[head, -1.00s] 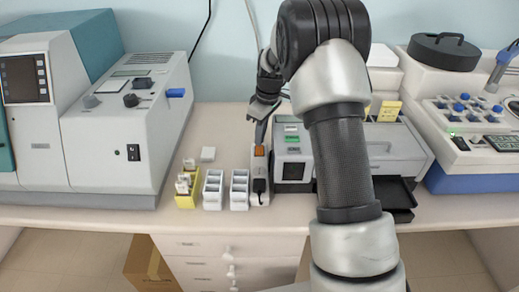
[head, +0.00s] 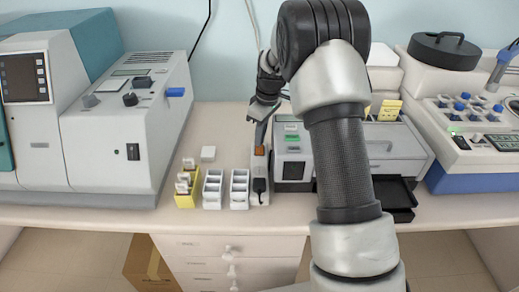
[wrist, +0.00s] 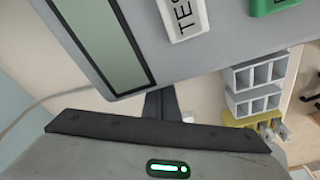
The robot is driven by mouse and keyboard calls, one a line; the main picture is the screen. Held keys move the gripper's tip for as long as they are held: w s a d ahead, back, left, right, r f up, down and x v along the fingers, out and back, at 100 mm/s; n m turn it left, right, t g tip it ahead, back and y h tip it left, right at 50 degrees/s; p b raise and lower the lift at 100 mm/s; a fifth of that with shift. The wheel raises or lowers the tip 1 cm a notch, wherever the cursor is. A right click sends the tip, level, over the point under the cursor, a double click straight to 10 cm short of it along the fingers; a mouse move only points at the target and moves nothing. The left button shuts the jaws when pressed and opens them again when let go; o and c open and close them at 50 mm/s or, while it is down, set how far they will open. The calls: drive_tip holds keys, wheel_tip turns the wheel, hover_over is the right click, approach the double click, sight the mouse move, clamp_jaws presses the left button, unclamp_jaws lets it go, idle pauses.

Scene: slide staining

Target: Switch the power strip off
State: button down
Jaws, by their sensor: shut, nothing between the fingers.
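The white power strip (head: 260,186) lies lengthwise on the bench, with a black plug (head: 259,187) in its near end. Its orange switch (head: 259,151) is near the far end. My gripper (head: 260,143) is shut and empty, pointing down with its fingertips at or just above the switch. I cannot tell whether they touch it. In the wrist view the dark shut fingers (wrist: 162,104) show partly below a grey device's edge; the strip and switch cannot be made out there.
A grey device (head: 292,160) stands close on the strip's right; its TEST button (wrist: 184,15) shows in the wrist view. White slide racks (head: 239,189) and a yellow rack (head: 186,200) stand to the left. Bare bench (head: 222,130) lies behind them.

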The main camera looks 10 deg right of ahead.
drive_tip(key=shift+f, duration=0.35)
wheel_tip(320, 180, up, 7)
drive_tip(key=p, duration=0.4)
idle(0.6)
idle(0.3)
